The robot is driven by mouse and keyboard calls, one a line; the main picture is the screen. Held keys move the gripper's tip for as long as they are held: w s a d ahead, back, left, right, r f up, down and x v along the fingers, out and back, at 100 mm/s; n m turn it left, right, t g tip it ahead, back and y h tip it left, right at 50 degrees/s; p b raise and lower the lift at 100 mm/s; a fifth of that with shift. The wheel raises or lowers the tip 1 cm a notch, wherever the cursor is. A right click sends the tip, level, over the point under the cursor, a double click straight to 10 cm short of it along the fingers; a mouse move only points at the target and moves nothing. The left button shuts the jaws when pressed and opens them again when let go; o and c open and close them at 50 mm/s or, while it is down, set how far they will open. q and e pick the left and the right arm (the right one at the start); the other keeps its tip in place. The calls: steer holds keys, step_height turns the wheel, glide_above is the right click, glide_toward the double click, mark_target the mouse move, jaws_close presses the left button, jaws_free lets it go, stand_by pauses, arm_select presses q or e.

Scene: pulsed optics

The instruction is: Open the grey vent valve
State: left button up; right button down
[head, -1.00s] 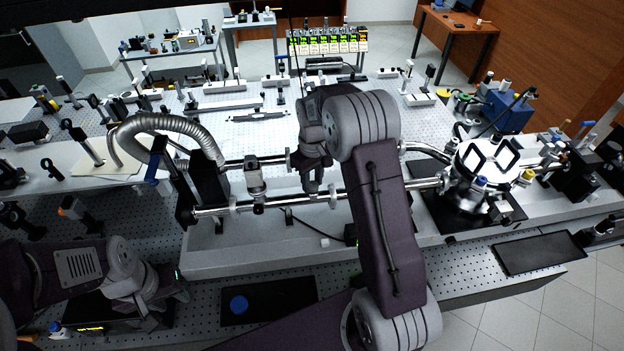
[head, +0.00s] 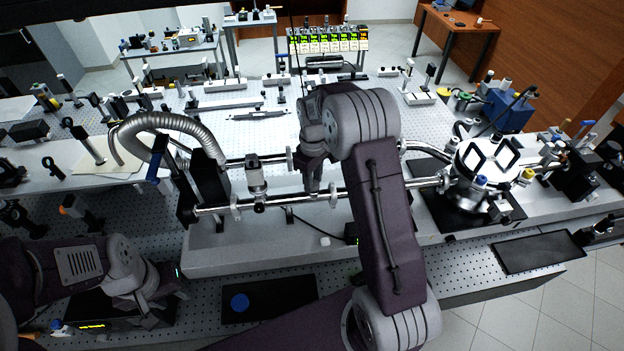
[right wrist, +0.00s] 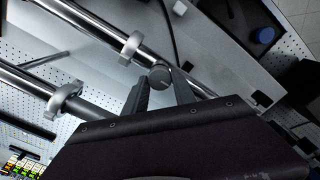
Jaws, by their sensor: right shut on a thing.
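The grey vent valve shows as a round grey knob (right wrist: 160,76) beside a steel pipe in the right wrist view. My right gripper (right wrist: 162,82) is shut on this knob, with one dark finger on each side of it. In the head view my right gripper (head: 313,188) reaches down to the pipework, and its fingers and wrist hide the valve there. My left gripper (head: 155,312) is low at the left, well away from the valve; its fingertips are too unclear to tell open from shut.
Two steel pipes (head: 285,202) with clamp rings run across the bench near my right gripper. A ribbed hose (head: 150,120) curves at the left and a round steel chamber (head: 480,165) stands at the right. A blue disc (head: 239,302) lies on a black mat (head: 285,295) in front.

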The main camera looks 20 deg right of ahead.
mark_target(315, 184)
steer(key=shift+w+d+r, duration=0.1)
steer(key=shift+r, duration=0.05)
steer(key=c, duration=1)
jaws_free()
steer(key=shift+c, duration=0.2)
steer(key=shift+s, duration=0.3)
steer(key=shift+d, duration=0.1)
steer(key=shift+r, duration=0.1)
step_height(315, 184, up, 9)
steer(key=b, duration=0.2)
